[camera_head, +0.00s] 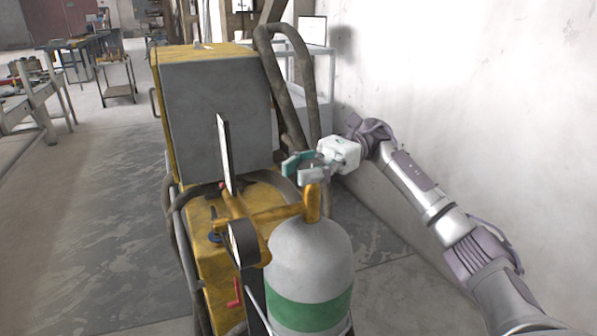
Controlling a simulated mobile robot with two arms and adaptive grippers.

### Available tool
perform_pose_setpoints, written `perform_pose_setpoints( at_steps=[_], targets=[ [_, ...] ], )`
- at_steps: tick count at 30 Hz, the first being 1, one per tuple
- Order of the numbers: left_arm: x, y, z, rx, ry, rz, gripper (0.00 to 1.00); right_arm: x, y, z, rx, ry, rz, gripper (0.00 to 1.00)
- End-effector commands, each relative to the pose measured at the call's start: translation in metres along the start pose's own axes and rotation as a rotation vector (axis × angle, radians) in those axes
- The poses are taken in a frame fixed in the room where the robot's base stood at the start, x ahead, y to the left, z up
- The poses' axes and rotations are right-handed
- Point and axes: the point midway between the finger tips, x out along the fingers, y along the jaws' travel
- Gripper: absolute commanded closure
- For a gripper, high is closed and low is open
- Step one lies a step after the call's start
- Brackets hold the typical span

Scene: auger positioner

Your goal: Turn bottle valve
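The gas bottle (309,257) is grey with a green band and stands upright on a yellow cart in front of me. Its brass valve (313,203) sits on the bottle's top, with brass fittings running left to a round gauge (243,243). My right gripper (301,168) is white with teal and grey fingers. It is just above the valve's top, and its fingers appear spread. Whether it touches the valve I cannot tell, as the fingers cover the valve's upper end. My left gripper is not in view.
A yellow and grey machine (217,110) with thick hoses (290,85) stands behind the bottle. A white wall (480,100) is close on the right. A red handle (236,292) sticks out low by the gauge. The floor on the left is clear, with workbenches (35,105) farther back.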

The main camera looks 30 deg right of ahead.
Motion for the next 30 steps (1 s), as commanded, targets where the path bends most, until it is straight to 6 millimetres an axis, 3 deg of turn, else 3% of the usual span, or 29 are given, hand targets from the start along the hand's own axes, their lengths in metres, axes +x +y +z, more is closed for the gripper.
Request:
perform_pose_setpoints(
  at_steps=[3,14,24,30],
  targets=[
    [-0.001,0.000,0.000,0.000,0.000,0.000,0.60,-0.002,0.000,0.003,-0.004,-0.002,-0.006,0.37],
    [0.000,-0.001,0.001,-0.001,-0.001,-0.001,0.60,-0.005,0.000,0.001,-0.002,0.000,-0.003,0.37],
    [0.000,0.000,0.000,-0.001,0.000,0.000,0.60,-0.056,0.000,0.002,-0.004,-0.003,-0.006,0.37],
    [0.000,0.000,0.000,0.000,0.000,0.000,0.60,-0.074,0.000,0.002,-0.003,-0.001,-0.006,0.37]
  ],
)
